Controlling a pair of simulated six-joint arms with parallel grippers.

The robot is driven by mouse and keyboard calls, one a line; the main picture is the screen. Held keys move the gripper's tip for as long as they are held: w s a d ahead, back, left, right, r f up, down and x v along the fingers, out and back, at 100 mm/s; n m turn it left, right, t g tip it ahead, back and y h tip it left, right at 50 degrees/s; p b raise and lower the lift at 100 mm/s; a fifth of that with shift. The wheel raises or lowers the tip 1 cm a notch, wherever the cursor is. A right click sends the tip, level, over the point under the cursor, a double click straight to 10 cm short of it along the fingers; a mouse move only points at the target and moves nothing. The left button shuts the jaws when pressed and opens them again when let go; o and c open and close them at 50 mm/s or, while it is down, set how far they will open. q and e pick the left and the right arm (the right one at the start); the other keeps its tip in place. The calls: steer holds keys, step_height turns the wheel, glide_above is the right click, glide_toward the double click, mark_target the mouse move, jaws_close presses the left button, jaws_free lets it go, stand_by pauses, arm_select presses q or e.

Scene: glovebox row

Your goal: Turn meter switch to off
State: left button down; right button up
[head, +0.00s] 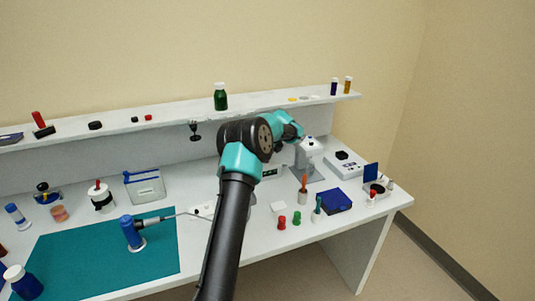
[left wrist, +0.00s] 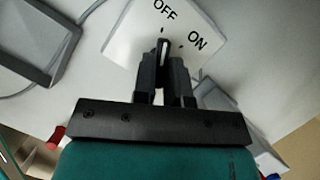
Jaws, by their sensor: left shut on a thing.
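In the left wrist view, the meter's white panel (left wrist: 128,38) carries the printed words OFF and ON. A dark switch lever with a white stripe (left wrist: 163,52) stands in front of it. My left gripper (left wrist: 165,68) is shut on this switch, one finger on each side. The stripe appears to point towards the OFF side, but the fingers hide the lower part of the switch. My right gripper is in neither view.
A blue tool (head: 133,233) stands on the teal mat (head: 75,262). A blue box (head: 335,201) and small red and green bottles (head: 297,218) stand right of my arm. A shelf (head: 170,119) with a green bottle (head: 220,97) runs along the back.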

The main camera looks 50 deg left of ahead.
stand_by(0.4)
arm_select(q)
steer(key=c, duration=1.2)
jaws_free()
steer(key=shift+o, duration=0.2)
steer(key=v, duration=1.7)
steer(key=shift+r, duration=0.25)
steer(key=shift+w, duration=0.1)
